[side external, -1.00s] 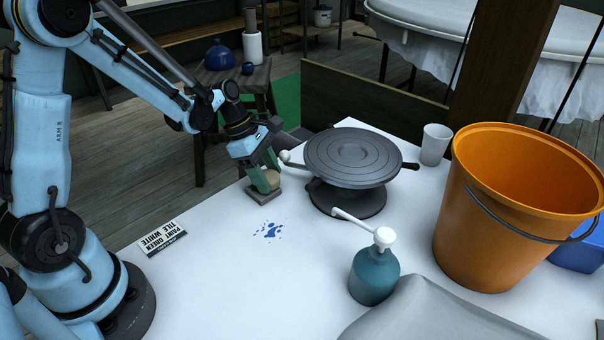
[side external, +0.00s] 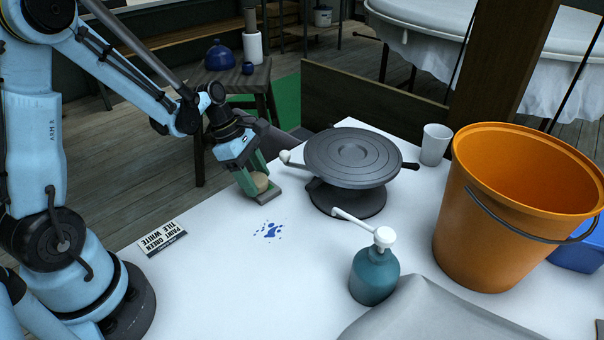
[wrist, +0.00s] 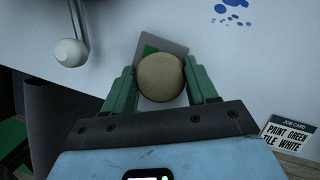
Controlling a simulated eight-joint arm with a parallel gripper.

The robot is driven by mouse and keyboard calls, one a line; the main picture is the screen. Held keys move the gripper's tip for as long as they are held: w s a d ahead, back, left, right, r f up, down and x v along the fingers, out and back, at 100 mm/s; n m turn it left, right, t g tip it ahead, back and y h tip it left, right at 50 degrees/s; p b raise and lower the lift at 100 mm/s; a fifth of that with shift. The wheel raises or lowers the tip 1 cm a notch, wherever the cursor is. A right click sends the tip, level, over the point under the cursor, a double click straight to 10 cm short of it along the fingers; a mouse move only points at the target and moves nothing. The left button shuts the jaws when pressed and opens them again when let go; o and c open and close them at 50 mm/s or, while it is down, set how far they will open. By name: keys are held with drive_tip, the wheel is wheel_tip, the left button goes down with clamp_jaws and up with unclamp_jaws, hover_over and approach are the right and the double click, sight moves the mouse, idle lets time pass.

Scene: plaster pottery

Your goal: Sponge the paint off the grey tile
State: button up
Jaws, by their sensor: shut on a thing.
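My gripper (side external: 251,181) is shut on a round tan sponge (side external: 262,181), low over the table's far edge. In the wrist view the gripper (wrist: 160,86) has its green fingers on either side of the sponge (wrist: 160,78). The grey tile (side external: 267,195) lies flat under the sponge. In the wrist view the tile (wrist: 177,48) shows green paint (wrist: 148,51) along its left part, next to the sponge. The sponge covers much of the tile, so the paint beneath is hidden. I cannot tell if they touch.
Blue splatter (side external: 269,230) marks the white table just in front of the tile. A grey banding wheel (side external: 353,157) with a ball-ended lever stands to the right. A pump bottle (side external: 374,275), orange bucket (side external: 500,225), white cup (side external: 435,145) and job card (side external: 161,238) are farther off.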

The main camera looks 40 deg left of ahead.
sight(275, 189)
drive_tip(key=shift+s+d+f, duration=0.1)
drive_tip(key=shift+s+d, duration=0.3)
drive_tip(key=shift+d, duration=0.35)
drive_tip(key=shift+w+d, duration=0.3)
drive_tip(key=shift+d, duration=0.4)
drive_tip(key=shift+w+a, duration=0.25)
drive_tip(key=shift+w, duration=0.85)
drive_tip(key=shift+w+a, duration=0.4)
drive_tip(key=shift+a, duration=0.35)
